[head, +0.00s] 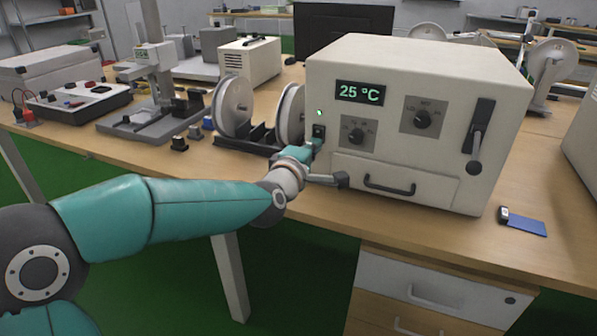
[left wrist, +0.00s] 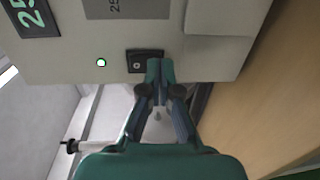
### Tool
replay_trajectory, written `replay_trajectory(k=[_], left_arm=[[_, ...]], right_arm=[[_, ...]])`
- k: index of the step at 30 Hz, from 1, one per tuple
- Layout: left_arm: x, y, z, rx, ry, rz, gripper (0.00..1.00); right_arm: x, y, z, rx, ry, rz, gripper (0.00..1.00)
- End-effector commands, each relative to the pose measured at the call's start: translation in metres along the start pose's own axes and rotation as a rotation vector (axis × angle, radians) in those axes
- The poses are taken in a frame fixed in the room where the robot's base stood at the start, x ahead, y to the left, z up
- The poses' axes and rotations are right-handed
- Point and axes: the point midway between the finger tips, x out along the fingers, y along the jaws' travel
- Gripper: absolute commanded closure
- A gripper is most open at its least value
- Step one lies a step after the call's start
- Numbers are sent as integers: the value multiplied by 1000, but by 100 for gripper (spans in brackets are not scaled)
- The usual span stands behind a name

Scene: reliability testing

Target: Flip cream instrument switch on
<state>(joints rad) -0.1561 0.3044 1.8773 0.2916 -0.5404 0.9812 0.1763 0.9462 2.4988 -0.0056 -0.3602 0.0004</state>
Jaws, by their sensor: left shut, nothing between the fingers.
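The cream instrument (head: 437,75) stands on the wooden bench, with a lit display (head: 360,93) reading 25 °C. Its black rocker switch (head: 319,131) sits on the left of the front panel, below a lit green lamp (head: 319,113). In the left wrist view the switch (left wrist: 145,61) is partly covered by my fingertips, and the lamp (left wrist: 101,62) glows beside it. My left gripper (head: 313,146) is shut and empty, its tips at the switch's edge. In the left wrist view the closed fingertips (left wrist: 160,68) overlap the switch; I cannot tell if they touch. My right gripper is not in view.
The instrument has two knobs (head: 422,119), a drawer handle (head: 389,187) and a lever (head: 478,138). Two spools (head: 233,107) stand close on its left. A blue card (head: 527,226) lies to the right. Bare bench lies in front.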

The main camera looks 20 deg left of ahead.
Motion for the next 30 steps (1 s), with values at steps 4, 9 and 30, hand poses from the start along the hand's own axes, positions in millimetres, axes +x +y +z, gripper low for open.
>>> replay_trajectory(k=[4, 9, 30], left_arm=[[-16, -9, 2, 0, -4, 4, 100], [-50, -12, 0, -1, -2, 2, 100], [-117, -27, 5, 1, -10, 1, 100]], right_arm=[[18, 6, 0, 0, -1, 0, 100], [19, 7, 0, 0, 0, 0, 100], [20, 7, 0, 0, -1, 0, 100]])
